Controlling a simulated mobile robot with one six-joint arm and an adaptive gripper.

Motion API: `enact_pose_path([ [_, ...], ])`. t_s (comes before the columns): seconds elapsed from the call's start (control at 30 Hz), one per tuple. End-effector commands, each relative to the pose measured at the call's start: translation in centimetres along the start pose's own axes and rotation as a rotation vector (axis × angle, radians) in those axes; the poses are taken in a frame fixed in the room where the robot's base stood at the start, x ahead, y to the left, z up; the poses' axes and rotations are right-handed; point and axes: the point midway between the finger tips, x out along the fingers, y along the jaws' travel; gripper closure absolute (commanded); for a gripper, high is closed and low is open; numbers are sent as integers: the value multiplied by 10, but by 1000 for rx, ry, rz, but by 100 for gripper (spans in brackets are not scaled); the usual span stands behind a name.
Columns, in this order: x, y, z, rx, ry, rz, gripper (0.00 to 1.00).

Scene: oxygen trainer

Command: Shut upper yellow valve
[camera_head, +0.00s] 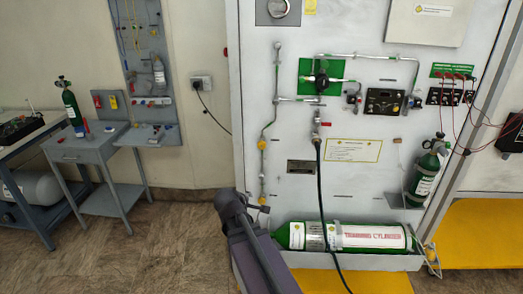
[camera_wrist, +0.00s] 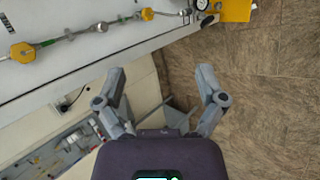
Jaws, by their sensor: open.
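The upper yellow valve (camera_head: 262,143) sits on the thin vertical pipe at the left of the white panel in the head view. It also shows at the left edge of the wrist view (camera_wrist: 22,52). A lower yellow valve (camera_head: 263,200) is on the same pipe, near the top of my arm in the head view; it shows in the wrist view too (camera_wrist: 147,14). My gripper (camera_wrist: 160,73) is open and empty in the wrist view, with both fingers apart from the panel and the valves. The valves' handle positions are too small to tell.
The white panel (camera_head: 350,190) carries other pipes, a green plate, gauges and a black hose (camera_head: 319,175). A green training cylinder (camera_head: 290,236) lies at its base. Grey tables stand at the left. Open floor (camera_head: 120,260) lies left of the panel.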

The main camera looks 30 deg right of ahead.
Motion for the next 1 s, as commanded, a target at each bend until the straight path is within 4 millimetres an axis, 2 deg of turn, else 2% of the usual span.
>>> enact_pose_path([
  [0.03, 9, 13, 3, -88, -10, 68, 11],
  [0.2, 22, 61, 12, -428, -71, 292, 11],
  [0.5, 30, 126, 13, -1090, -284, 614, 11],
  [0.7, 31, 149, 7, -1486, -448, 746, 11],
  [0.8, 32, 153, 3, -1616, -505, 782, 11],
  [1.0, 31, 157, 1, -1719, -552, 806, 11],
])
